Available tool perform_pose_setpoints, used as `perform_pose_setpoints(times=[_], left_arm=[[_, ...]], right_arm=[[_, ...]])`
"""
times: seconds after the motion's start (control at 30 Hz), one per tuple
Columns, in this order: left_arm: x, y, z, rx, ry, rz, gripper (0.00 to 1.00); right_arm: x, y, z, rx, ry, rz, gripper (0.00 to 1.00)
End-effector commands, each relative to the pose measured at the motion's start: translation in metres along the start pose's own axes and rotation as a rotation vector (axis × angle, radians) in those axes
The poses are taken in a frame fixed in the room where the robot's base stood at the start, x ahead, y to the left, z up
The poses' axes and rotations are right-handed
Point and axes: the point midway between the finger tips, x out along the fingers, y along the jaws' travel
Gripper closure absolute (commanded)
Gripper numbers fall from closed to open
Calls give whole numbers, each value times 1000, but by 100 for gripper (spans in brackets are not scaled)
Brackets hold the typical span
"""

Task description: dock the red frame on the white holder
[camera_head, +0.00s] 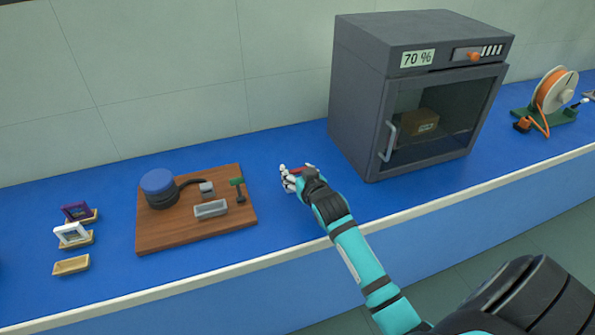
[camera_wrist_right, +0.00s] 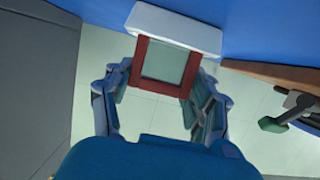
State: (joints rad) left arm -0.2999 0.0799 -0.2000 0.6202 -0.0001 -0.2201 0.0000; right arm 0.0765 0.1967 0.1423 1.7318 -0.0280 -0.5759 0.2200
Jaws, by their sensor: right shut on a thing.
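The red frame (camera_wrist_right: 139,63) is a square with a pale centre, held between the fingers of my right gripper (camera_wrist_right: 160,92) in the right wrist view. The gripper is shut on its sides. A white block (camera_wrist_right: 173,27), apparently the white holder, lies right at the frame's far edge; I cannot tell whether the frame is seated in it or only meets it. In the head view my right gripper (camera_head: 292,179) is over the blue bench, right of the wooden board. Only a sliver of the red frame (camera_head: 297,169) shows there. My left gripper is not in view.
A wooden board (camera_head: 160,238) carries a blue-topped round device (camera_head: 157,182), a grey tray (camera_head: 211,209) and a green-topped post (camera_head: 239,188). A grey cabinet (camera_head: 361,110) stands to the right. Purple (camera_head: 76,210) and white (camera_head: 70,234) frames stand at the left, near an empty tan holder (camera_head: 71,265).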

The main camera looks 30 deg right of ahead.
Motion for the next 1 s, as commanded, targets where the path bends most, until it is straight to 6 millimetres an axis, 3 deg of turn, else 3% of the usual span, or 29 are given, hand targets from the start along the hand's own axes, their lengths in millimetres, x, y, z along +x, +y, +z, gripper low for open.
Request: perform_pose_setpoints(times=[0.1,0.4,1.0], left_arm=[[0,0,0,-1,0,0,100],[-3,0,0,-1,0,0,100],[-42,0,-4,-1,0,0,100]], right_arm=[[0,0,0,0,0,0,33],[-2,0,-1,0,-1,0,33],[-50,0,-2,1,-1,-1,33]])
